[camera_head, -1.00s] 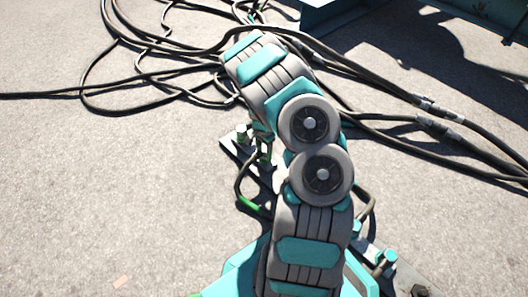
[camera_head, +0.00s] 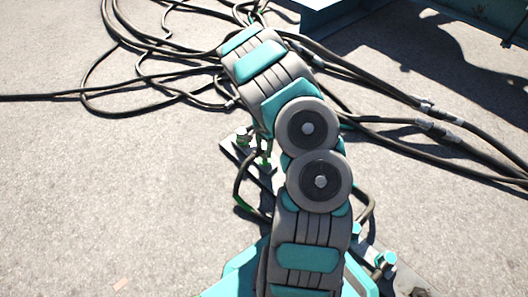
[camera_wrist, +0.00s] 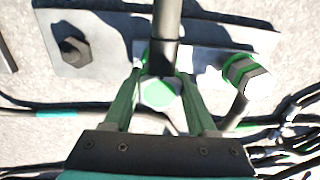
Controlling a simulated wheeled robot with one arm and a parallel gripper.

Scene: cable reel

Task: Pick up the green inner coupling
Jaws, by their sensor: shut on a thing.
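The green inner coupling (camera_wrist: 160,93) shows in the wrist view as a green-faced round fitting between my fingertips. My gripper (camera_wrist: 160,85) is shut on it, with one green finger on each side. A dark hose or rod (camera_wrist: 167,35) runs up from the grip, and the lower part of the coupling is partly hidden. A second coupling with a green ring (camera_wrist: 240,70) sits to the right on the grey metal plate (camera_wrist: 210,30), apart from my fingers. In the head view my arm hides most of the gripper and the held coupling.
A flat plate with a bolt (camera_wrist: 72,48) lies left of the gripper. Black cables (camera_head: 150,85) lie looped on the ground, and connectors (camera_head: 435,125) run to the right. A teal frame (camera_head: 335,12) stands at the back. The ground at left is mostly clear.

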